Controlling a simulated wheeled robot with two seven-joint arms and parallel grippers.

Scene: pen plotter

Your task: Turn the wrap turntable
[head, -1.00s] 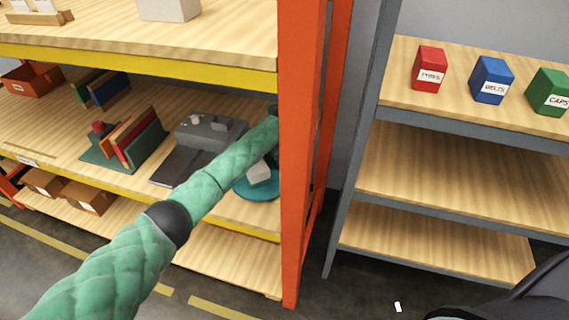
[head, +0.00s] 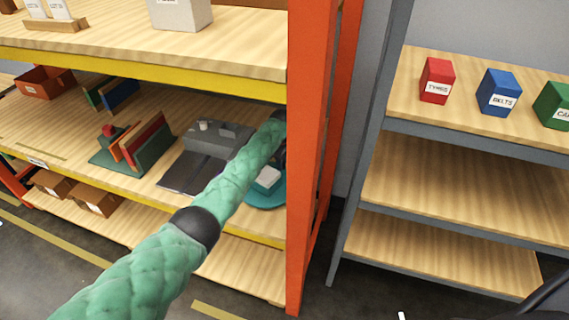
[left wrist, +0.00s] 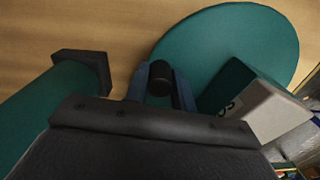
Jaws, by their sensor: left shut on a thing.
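The wrap turntable is a round teal disc (head: 262,200) on the middle shelf, beside the orange post. It also shows in the left wrist view (left wrist: 225,40). A teal and pale grey box (left wrist: 270,110) with a label sits on it. A dark round peg (left wrist: 160,73) stands at the disc's near edge. My left gripper (left wrist: 160,88) is shut on this peg, one finger on each side. In the head view my left arm reaches in over the shelf, and its gripper is mostly hidden by the arm and the post.
The orange post (head: 312,150) stands close to the right of my left wrist. A grey machine (head: 212,140) and a rack of coloured boards (head: 140,145) sit left of the turntable. The shelf above has a yellow beam (head: 140,75). Another teal cylinder (left wrist: 50,105) shows in the wrist view.

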